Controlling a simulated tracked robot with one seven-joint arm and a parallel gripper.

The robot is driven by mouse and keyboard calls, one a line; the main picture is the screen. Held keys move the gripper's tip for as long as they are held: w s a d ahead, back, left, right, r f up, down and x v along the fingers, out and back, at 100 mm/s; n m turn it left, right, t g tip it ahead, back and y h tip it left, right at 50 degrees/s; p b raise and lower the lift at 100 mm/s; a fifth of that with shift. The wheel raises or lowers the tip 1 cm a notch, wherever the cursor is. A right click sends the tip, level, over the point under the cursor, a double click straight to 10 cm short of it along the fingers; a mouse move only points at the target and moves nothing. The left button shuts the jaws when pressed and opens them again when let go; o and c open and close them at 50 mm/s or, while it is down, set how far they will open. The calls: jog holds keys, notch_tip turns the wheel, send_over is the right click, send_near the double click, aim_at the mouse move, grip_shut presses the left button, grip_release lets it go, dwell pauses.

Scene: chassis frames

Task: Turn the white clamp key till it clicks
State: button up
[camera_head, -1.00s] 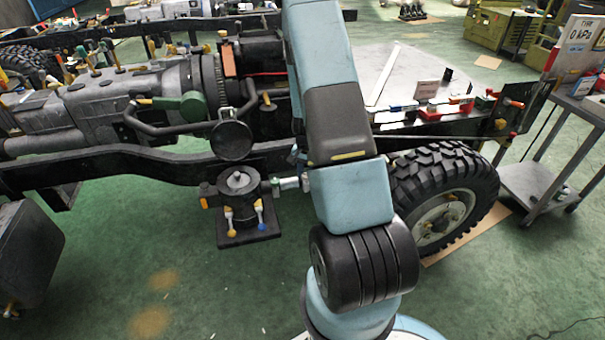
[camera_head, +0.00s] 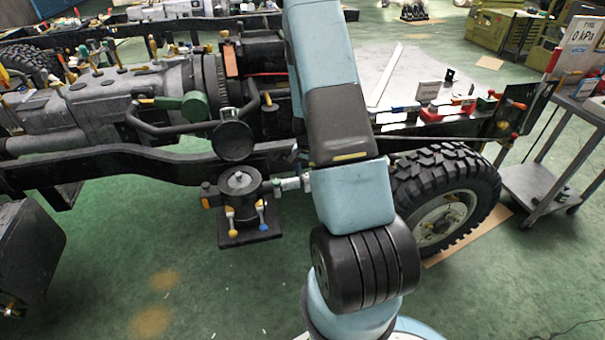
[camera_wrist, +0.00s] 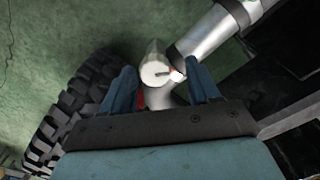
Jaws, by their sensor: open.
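In the wrist view, a pale round-ended fitting (camera_wrist: 154,70) lies just beyond my gripper (camera_wrist: 162,80), between its two blue fingers as seen. A small white piece, perhaps the clamp key (camera_wrist: 179,74), sits at its right side, close to the right finger. A dark slot or bar marks the fitting's face. My gripper is open, with a gap between the fingers; contact with the white piece cannot be told. In the head view, a light pipe (camera_head: 291,184) with a green mark runs behind my arm, which hides my gripper and the key.
A large tyre (camera_head: 470,185) stands right of my arm. A black pump-like unit (camera_head: 239,184) hangs left of it under the chassis rail (camera_head: 110,160). A grey cart (camera_head: 545,185) stands at the right. Green floor is clear in front.

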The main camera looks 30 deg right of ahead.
notch_tip(320, 180, up, 14)
jog(key=shift+f, duration=0.15)
dwell(0.4)
jog(key=shift+f, duration=0.1)
jog(key=shift+c, duration=0.2)
jog(key=s+d+f+m+t+y, duration=0.35)
jog(key=s+f+m+y, duration=0.6)
jog(key=f+y, duration=0.4)
jog(key=d+f+m+t, duration=0.2)
jog(key=d+m+t, duration=0.5)
jog(key=t, duration=0.2)
jog(key=shift+n+h, duration=0.25)
jog(key=x, duration=1.3)
jog(key=shift+a+f, duration=0.1)
jog(key=shift+a, duration=0.4)
jog(key=c, duration=0.9)
jog(key=shift+c, duration=0.2)
